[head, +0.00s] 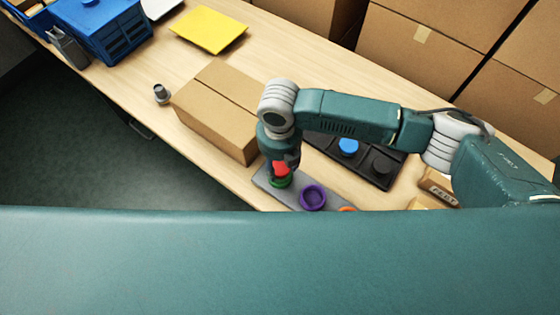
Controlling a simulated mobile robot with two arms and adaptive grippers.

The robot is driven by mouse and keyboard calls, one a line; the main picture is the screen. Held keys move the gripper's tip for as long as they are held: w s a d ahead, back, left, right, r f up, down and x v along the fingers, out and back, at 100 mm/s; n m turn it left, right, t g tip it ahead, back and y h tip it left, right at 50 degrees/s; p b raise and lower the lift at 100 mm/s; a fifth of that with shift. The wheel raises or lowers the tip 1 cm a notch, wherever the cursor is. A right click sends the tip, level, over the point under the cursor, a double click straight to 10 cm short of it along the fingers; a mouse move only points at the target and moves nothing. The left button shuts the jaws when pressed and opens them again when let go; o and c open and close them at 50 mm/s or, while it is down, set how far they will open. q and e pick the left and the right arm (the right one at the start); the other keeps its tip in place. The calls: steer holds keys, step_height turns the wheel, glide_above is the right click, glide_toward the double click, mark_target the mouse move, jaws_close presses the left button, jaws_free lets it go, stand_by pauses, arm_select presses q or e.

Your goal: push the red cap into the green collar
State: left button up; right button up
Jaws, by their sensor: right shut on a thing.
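My right gripper (281,162) points down and is shut on the red cap (281,168). The cap is right over the green collar (279,183), at the left end of a grey plate (262,180). I cannot tell whether the cap touches the collar or sits partly in it. The gripper body hides the upper part of the cap. My left gripper is not in view.
A purple collar (313,197) and part of an orange one (347,209) are on the same plate. A black tray (375,176) holds a blue cap (348,147). A cardboard box (215,112) stands close left of the gripper. A small grey fitting (161,94) stands near the table edge.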

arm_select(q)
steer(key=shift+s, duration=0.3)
arm_select(e)
steer(key=shift+f, duration=0.15)
steer(key=shift+f, duration=0.2)
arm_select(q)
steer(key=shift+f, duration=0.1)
arm_select(e)
steer(key=shift+f, duration=0.25)
steer(key=shift+f, duration=0.1)
stand_by(0.3)
steer(key=shift+f, duration=0.3)
steer(key=shift+f, duration=0.2)
stand_by(0.4)
arm_select(q)
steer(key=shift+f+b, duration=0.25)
steer(key=shift+b, duration=0.1)
arm_select(e)
steer(key=shift+f, duration=0.55)
steer(key=shift+c, duration=0.4)
